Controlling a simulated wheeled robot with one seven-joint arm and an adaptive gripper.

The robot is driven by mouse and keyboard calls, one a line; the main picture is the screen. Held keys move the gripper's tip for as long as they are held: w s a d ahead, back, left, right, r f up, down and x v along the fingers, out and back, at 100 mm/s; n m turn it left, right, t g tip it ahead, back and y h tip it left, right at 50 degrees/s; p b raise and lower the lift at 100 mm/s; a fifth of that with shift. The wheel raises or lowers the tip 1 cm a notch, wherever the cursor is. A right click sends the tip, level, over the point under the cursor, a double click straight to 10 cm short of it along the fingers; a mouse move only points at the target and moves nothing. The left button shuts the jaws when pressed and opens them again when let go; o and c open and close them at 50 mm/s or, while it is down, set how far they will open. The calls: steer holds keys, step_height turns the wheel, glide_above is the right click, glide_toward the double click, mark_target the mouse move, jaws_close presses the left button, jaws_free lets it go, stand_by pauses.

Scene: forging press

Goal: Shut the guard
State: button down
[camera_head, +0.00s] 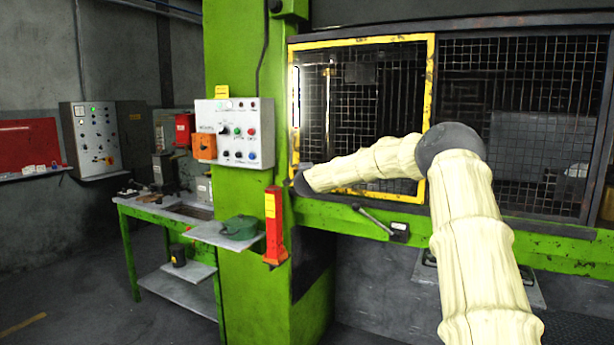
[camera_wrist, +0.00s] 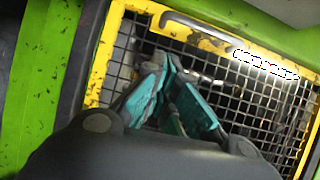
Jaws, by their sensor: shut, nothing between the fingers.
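The guard is a yellow-framed mesh panel (camera_head: 431,95) across the left part of the press opening in the head view. Its yellow frame and mesh (camera_wrist: 98,72) fill much of the wrist view, tilted. A grey bar handle (camera_wrist: 198,26) sits on the frame there, and a bright handle-like strip (camera_head: 296,97) shows on its left side in the head view. My gripper (camera_wrist: 183,97), with teal finger pads, is shut and empty in front of the mesh, apart from the handle in the picture. In the head view my arm crosses the guard's lower part, and the fingers are hidden.
A dark mesh panel (camera_head: 515,110) covers the opening's right part. A green press column (camera_head: 235,60) carries a control box (camera_head: 236,132) left of the guard. A red post (camera_head: 274,228) and a shelf with a green object (camera_head: 240,227) stick out below. A lever (camera_head: 372,218) sits under the guard.

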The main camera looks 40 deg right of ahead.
steer(key=shift+b+v, duration=0.5)
steer(key=shift+v, duration=1.85)
